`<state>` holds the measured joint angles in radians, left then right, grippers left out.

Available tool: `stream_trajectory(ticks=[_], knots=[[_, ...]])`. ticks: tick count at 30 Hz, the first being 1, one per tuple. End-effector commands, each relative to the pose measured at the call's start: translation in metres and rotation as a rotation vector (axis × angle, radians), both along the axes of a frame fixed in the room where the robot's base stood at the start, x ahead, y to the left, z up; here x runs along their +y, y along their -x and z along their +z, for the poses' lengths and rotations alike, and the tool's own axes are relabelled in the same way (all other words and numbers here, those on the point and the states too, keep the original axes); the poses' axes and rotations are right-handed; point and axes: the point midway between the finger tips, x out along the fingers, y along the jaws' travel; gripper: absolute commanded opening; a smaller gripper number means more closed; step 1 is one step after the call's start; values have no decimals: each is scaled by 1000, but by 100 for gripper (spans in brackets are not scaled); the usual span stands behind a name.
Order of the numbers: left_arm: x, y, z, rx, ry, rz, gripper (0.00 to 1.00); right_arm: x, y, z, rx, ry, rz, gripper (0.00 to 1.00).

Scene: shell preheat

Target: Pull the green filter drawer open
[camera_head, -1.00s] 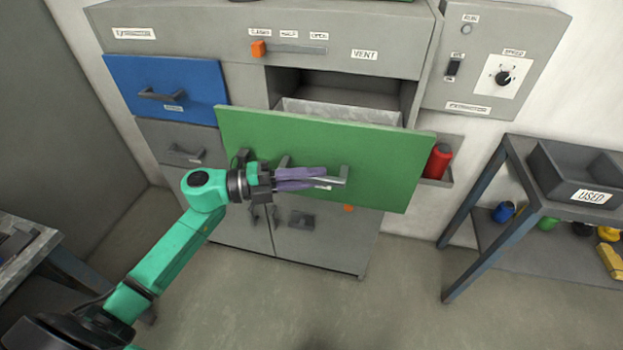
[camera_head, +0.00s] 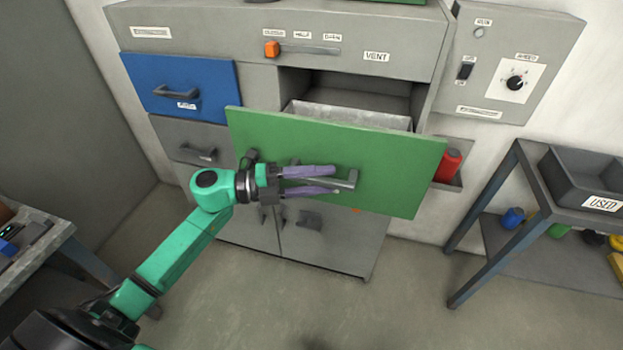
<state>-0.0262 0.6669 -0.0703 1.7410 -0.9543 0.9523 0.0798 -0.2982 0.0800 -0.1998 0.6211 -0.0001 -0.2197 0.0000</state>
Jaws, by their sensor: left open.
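The green filter drawer (camera_head: 400,180) stands pulled out from the grey cabinet, with its metal tray wall (camera_head: 352,116) showing behind the green front. Its grey bar handle (camera_head: 348,180) runs across the front. My left gripper (camera_head: 335,180) is in front of the handle. Its two purple fingers are spread, one above and one below the bar, and the gripper is open. I cannot tell whether either finger touches the bar. My right gripper is not in view.
A blue drawer (camera_head: 212,82) and a grey drawer (camera_head: 170,135) are shut at the left. A red canister (camera_head: 449,165) sits right of the green front. A table with a bin marked USED (camera_head: 570,178) stands at the right. The floor (camera_head: 400,310) in front is clear.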

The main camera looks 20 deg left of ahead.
Motion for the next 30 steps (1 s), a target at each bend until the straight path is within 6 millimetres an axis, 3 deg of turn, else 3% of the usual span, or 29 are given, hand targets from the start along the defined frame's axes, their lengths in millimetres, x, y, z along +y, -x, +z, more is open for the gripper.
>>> stream_trajectory(ticks=[8, 24, 30], knots=[[12, 5, -3, 1, 0, 2, 50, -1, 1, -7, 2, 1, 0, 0], [121, 59, -4, 3, -1, 2, 50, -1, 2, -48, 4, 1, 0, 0], [132, 65, 0, 0, 0, -1, 50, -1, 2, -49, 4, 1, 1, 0]])
